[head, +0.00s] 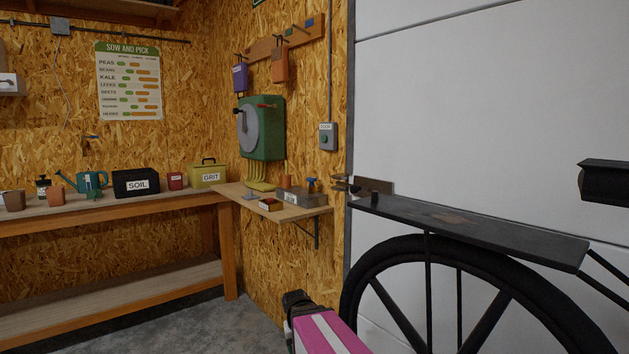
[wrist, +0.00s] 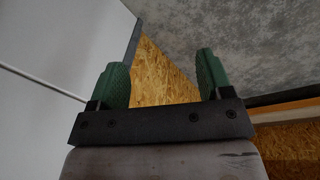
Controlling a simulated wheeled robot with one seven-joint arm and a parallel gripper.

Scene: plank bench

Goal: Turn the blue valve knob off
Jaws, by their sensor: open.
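My gripper (wrist: 164,75) is open in the wrist view, with two green fingers apart and nothing between them. Behind them are wood-chip wall, white door and grey floor. No knob shows in the wrist view. In the head view, a small blue-topped piece with an orange body (head: 311,185) stands on the corner shelf (head: 230,189), by a grey labelled block (head: 291,197). My gripper is far from both.
A green box with a grey disc (head: 248,130) hangs above the corner shelf. A bench (head: 120,210) with pots and boxes runs along the left. A bicycle wheel (head: 440,260) and a dark plank (head: 475,228) stand at right. Bare floor (head: 200,330) lies front left.

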